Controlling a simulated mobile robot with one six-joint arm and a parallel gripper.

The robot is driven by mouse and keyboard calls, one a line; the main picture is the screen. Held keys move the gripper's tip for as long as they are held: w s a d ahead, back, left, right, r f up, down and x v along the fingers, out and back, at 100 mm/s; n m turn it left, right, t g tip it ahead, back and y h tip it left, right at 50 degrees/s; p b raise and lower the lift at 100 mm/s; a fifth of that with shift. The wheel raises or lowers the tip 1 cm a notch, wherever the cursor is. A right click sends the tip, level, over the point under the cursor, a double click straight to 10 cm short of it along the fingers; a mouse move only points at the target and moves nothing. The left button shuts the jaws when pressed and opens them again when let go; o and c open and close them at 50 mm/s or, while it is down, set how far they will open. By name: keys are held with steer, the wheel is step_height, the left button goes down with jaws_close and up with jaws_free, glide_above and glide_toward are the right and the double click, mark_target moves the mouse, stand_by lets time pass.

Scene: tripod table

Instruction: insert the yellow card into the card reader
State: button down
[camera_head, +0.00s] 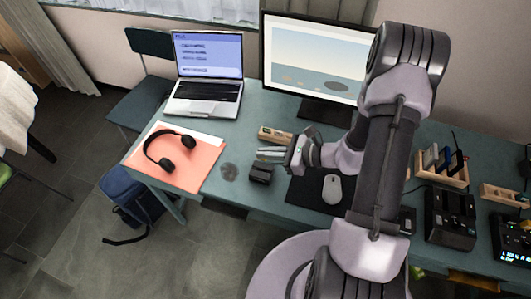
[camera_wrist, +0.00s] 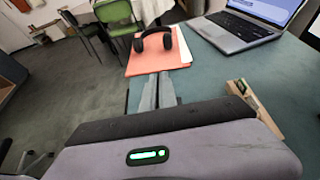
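My gripper (camera_head: 262,154) is over the desk's front left part, pointing left. In the wrist view its two grey fingers (camera_wrist: 158,92) lie close together with no card seen between them. I cannot make out a yellow card in either view. A wooden slotted holder (camera_head: 457,180) with several upright cards or thin items, some blue and dark, stands right of my arm. A black boxy device (camera_head: 450,222) in front of it may be the card reader; I cannot tell for sure. My gripper is far left of both.
Near my gripper are a small black object (camera_head: 261,173) and a wooden block (camera_head: 275,134). Headphones (camera_head: 168,156) lie on an orange folder (camera_head: 201,163). A laptop (camera_head: 205,99), monitor (camera_head: 312,62) and mouse (camera_head: 332,189) are on the desk. Another display device (camera_head: 512,240) is at right.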

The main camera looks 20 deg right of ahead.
steer(key=b, duration=0.4)
glide_above(266, 167)
steer(key=s, duration=0.1)
steer(key=shift+s+a+f, duration=0.1)
steer(key=shift+a+f, duration=0.05)
steer(key=shift+f, duration=1.2)
steer(key=shift+s+a+f, duration=0.1)
steer(key=shift+a+f, duration=0.05)
steer(key=shift+f, duration=1.15)
steer(key=c, duration=2.1)
jaws_free()
steer(key=shift+f+b, duration=1.55)
steer(key=shift+b, duration=0.3)
steer(key=o, duration=0.5)
steer(key=p+v, duration=0.5)
steer(key=v, duration=1.2)
steer(key=shift+s+d, duration=0.2)
